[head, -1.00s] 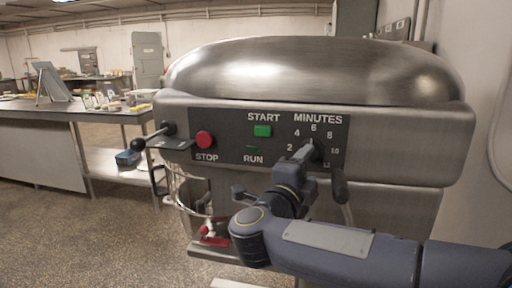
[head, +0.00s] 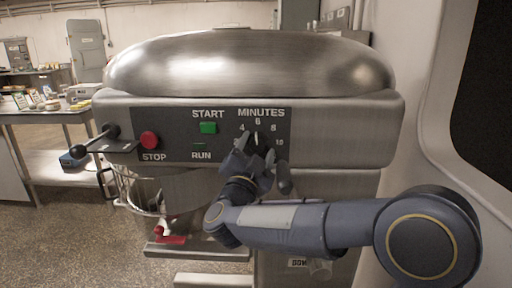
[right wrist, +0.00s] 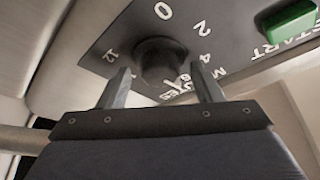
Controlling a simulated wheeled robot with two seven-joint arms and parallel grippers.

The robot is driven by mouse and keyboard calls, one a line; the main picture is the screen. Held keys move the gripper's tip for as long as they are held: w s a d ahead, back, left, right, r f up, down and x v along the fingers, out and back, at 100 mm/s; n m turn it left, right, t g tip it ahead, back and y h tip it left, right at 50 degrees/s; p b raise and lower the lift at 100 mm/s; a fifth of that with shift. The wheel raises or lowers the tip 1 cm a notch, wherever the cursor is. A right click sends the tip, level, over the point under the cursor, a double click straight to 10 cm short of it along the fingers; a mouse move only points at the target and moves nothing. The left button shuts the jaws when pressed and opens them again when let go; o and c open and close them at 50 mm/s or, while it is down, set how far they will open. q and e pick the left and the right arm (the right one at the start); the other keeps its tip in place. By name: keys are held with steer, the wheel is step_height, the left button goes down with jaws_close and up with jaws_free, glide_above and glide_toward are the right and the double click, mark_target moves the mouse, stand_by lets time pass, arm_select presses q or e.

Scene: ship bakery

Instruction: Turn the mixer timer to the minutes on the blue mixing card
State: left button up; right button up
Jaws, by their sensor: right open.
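The mixer timer knob (head: 257,139) is a dark dial on the mixer's black panel, under the word MINUTES, ringed by white numbers. A light mark on it seems to point up toward the 6. The knob (right wrist: 158,60) also shows in the right wrist view, with 0, 2, 4 and 12 readable around it. My right gripper (head: 259,150) is at the dial. In the right wrist view my right gripper (right wrist: 163,78) is open, one finger on each side of the knob; I cannot tell whether they touch it. I cannot make out the blue mixing card. My left gripper is out of view.
The green START button (head: 208,128) and red STOP button (head: 149,140) are left of the dial. A black-knobbed lever (head: 95,139) sticks out at the mixer's left. A steel table (head: 50,115) with small items stands behind left. A wall is close on the right.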

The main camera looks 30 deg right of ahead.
steer(key=shift+w, duration=0.1)
steer(key=shift+r, duration=0.1)
steer(key=c, duration=1)
steer(key=shift+m+g+b, duration=0.3)
steer(key=shift+m+b, duration=0.4)
steer(key=shift+b, duration=0.25)
steer(key=shift+m+h, duration=0.3)
steer(key=shift+m, duration=0.1)
steer(key=shift+r, duration=0.1)
steer(key=o, duration=0.8)
steer(key=shift+o, duration=1)
steer(key=shift+d, duration=0.15)
